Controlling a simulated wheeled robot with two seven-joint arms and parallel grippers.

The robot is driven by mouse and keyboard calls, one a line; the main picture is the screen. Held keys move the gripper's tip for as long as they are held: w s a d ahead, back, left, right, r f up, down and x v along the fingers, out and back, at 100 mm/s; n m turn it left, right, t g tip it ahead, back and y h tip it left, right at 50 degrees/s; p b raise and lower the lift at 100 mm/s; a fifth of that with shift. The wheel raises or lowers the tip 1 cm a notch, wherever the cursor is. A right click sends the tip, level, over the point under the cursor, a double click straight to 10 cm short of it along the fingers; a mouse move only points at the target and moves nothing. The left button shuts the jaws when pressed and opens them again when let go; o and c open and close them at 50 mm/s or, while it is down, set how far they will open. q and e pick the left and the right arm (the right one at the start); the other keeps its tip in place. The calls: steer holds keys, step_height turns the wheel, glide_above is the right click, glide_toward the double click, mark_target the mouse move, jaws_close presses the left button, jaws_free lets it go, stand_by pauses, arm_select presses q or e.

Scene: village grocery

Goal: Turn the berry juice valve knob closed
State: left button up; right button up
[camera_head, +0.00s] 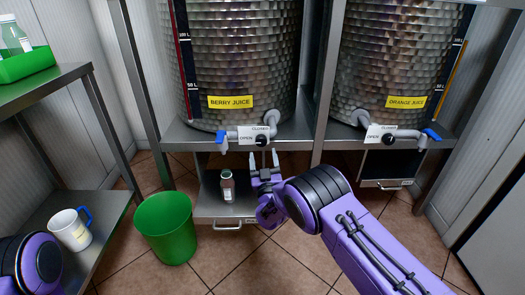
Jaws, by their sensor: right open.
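The berry juice tank (240,50) with its yellow label (230,102) stands at the back centre. Its pipe carries a white CLOSED/OPEN plate (247,136), a black knob (262,141) at the plate's lower right and a blue part (222,138) at the spout end. My right gripper (264,160) points up just below the black knob, with its two fingers apart and nothing between them. I cannot tell whether a fingertip touches the knob, or which way the knob is set. Part of my left arm shows at the bottom left; its gripper is out of view.
A small bottle (227,186) stands on a pulled-out tray (209,207) below the tap. A green bin (165,228) stands on the floor. A mug (70,230) is on the left shelf. The orange juice tank (400,50) and its valve are to the right.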

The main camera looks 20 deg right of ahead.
mark_target(262, 144)
steer(key=b+x, duration=0.1)
steer(key=x, duration=0.4)
steer(key=shift+c, duration=0.3)
steer(key=shift+s, duration=0.1)
steer(key=c, duration=1)
steer(key=shift+d, duration=0.2)
steer(key=shift+a, duration=0.1)
steer(key=shift+f, duration=0.1)
